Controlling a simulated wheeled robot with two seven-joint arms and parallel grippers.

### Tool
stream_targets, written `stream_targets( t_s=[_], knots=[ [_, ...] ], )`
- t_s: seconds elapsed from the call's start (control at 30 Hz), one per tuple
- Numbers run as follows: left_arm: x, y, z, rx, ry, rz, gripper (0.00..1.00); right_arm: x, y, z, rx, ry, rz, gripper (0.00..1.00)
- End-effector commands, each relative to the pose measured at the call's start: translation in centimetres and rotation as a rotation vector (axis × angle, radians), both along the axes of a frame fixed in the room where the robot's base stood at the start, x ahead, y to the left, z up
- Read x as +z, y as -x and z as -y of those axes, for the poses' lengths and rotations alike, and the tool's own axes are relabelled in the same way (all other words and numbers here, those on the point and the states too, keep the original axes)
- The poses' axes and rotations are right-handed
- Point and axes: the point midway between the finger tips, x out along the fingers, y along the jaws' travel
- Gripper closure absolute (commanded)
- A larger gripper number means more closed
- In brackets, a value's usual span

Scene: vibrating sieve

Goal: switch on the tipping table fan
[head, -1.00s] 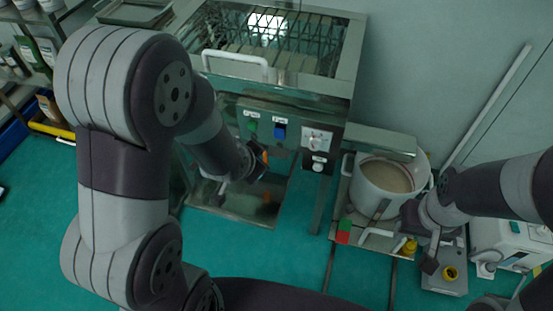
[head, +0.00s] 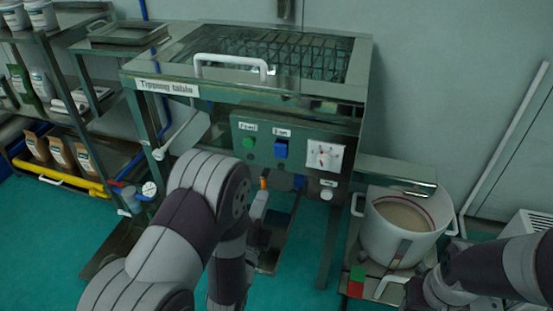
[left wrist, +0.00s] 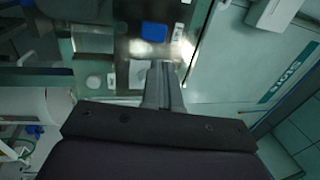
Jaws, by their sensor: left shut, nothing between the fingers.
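The tipping table (head: 167,88) stands at centre with a front control panel (head: 238,139). On the panel are a green button (head: 249,144), a blue switch (head: 281,149) and a white dial plate (head: 323,156). The labels above them are too small to read surely. My left gripper (head: 260,202) is low in front of the panel, partly hidden by my arm. In the left wrist view, its fingers (left wrist: 163,85) are shut and empty, pointing toward the panel; the blue switch (left wrist: 153,32) lies beyond their tips, apart from them. My right gripper is at lower right, its fingers unclear.
A white pot (head: 390,240) stands on a low metal stand right of the table. Shelves with bags (head: 60,152) and a yellow rail (head: 60,176) are at left. Teal floor is open at lower left.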

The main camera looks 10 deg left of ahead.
Motion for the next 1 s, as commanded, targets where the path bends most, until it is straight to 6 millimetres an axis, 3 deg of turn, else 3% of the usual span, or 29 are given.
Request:
stream_targets(
  t_s=[0.5,0.7,1.0],
  knots=[
    [2.1,-10.2,0.3,0.0,0.0,0.003,1.0,-0.7,0.0,0.0,0.0,0.0,0.0,0.57],
    [2.5,-12.0,0.4,0.0,0.0,0.001,1.0,-0.9,0.0,0.0,0.0,0.0,0.0,0.57],
    [2.6,-12.2,0.4,0.0,0.0,0.0,1.0,-0.9,0.0,0.0,0.0,0.0,0.0,0.57]
  ],
)
